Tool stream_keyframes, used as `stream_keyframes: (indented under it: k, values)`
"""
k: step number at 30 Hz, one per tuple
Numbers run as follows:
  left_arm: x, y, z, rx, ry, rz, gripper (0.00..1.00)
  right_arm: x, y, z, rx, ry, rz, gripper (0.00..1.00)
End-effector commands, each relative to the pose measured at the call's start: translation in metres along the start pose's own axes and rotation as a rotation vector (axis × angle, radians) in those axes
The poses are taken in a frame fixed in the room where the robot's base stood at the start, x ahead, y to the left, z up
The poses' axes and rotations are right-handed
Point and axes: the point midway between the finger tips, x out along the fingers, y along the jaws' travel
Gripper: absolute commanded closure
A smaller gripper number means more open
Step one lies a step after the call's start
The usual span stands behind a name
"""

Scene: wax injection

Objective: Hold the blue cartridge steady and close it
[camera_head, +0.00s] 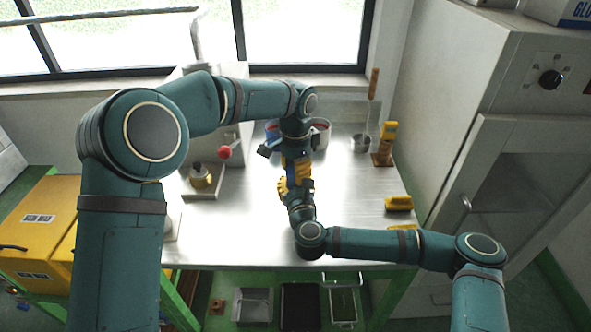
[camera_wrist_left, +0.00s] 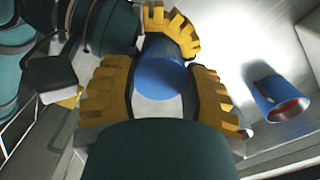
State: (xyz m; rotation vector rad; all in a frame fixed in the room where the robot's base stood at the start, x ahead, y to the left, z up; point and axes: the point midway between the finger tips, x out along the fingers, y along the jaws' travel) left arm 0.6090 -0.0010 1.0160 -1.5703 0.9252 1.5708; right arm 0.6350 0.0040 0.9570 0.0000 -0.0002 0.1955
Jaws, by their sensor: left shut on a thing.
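The blue cartridge (camera_wrist_left: 160,78) shows in the left wrist view as a blue cylinder between the two yellow toothed fingers of my left gripper (camera_wrist_left: 160,98), which is shut on it. A second yellow toothed finger piece, apparently of my right gripper (camera_wrist_left: 178,22), lies across the cartridge's far part. In the head view my left gripper (camera_head: 296,166) points down over the table, and my right gripper (camera_head: 286,188) meets it from the front. The cartridge is hidden there by the grippers. Whether the right fingers touch or grip the cartridge cannot be told.
The metal table (camera_head: 350,215) has free room on its right. A blue cup (camera_head: 271,130) with red inside and a grey cup (camera_head: 321,132) stand behind the grippers.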

Motion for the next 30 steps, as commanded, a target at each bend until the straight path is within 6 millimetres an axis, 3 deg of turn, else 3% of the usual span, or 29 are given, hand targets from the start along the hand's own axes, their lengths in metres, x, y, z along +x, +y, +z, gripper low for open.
stream_keyframes:
  k: [1, 2, 4, 16, 30]
  values:
    - [0.0, 0.0, 0.0, -0.001, 0.001, 0.0, 0.96, 0.0, 0.001, 0.0, 0.0, 0.001, 0.002, 1.0]
    - [0.0, 0.0, 0.0, -0.001, 0.001, 0.0, 0.43, 0.0, 0.001, 0.0, 0.0, 0.001, 0.002, 1.0]
    - [0.0, 0.0, 0.0, -0.002, 0.001, 0.0, 0.19, 0.0, 0.001, 0.0, 0.0, 0.001, 0.002, 1.0]
    - [-0.01, 0.0, -0.001, -0.004, 0.003, -0.001, 0.19, 0.0, 0.0, -0.001, 0.0, 0.001, 0.0, 1.0]
    - [-0.097, 0.0, -0.001, -0.004, 0.003, -0.001, 0.19, 0.0, 0.0, -0.001, 0.0, 0.003, 0.0, 1.0]
